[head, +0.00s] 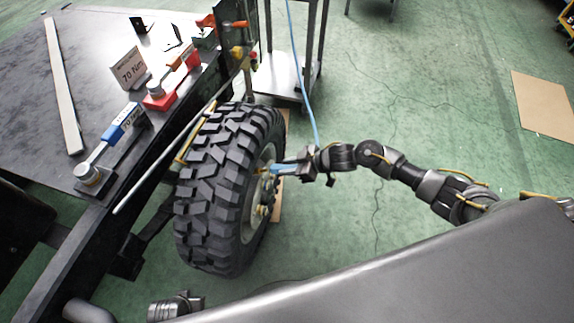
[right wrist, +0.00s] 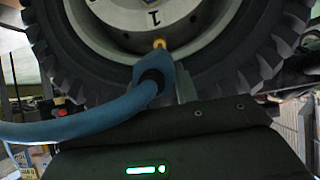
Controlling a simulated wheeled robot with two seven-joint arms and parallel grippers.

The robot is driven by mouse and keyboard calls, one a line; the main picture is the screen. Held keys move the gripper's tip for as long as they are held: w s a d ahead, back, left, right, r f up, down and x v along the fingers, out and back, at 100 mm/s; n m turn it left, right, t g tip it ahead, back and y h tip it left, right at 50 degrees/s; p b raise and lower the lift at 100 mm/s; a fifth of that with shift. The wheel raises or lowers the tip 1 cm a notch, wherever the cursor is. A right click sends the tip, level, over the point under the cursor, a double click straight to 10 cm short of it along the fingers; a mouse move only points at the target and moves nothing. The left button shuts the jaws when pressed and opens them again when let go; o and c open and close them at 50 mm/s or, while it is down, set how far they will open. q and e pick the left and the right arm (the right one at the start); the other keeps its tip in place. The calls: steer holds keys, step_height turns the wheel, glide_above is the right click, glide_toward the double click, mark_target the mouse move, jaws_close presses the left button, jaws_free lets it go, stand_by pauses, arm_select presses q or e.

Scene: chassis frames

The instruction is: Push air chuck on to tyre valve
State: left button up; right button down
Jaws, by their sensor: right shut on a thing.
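The tyre (head: 225,190) stands upright on its wheel at the chassis side, and its lower tread and rim fill the top of the right wrist view (right wrist: 60,50). A small orange-yellow valve (right wrist: 160,43) sits on the rim. My right gripper (head: 287,168) is shut on the blue air chuck (right wrist: 150,70), beside the wheel face. The chuck's upper end appears just below the valve in the picture; I cannot tell whether they touch. A dark part of my left arm (head: 175,306) shows at the bottom edge; its fingers cannot be made out.
A blue hose (head: 302,80) hangs down to the right gripper. A dark table (head: 90,45) at left holds a blue-handled torque wrench (head: 120,125), a red tool (head: 165,95) and a "70 Nm" sign (head: 130,70). Green floor to the right is mostly clear.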

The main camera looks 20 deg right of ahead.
mark_target(288, 166)
steer(key=shift+r, duration=0.1)
steer(key=p+v, duration=0.2)
steer(key=shift+d+r+p, duration=0.2)
steer(key=shift+r+p, duration=0.05)
steer(key=shift+p, duration=0.1)
steer(key=p+v, duration=0.2)
steer(key=v, duration=0.1)
steer(key=shift+s+d+f+p, duration=0.1)
steer(key=shift+s+d+p, duration=0.1)
steer(key=shift+p, duration=0.1)
steer(key=shift+a, duration=0.1)
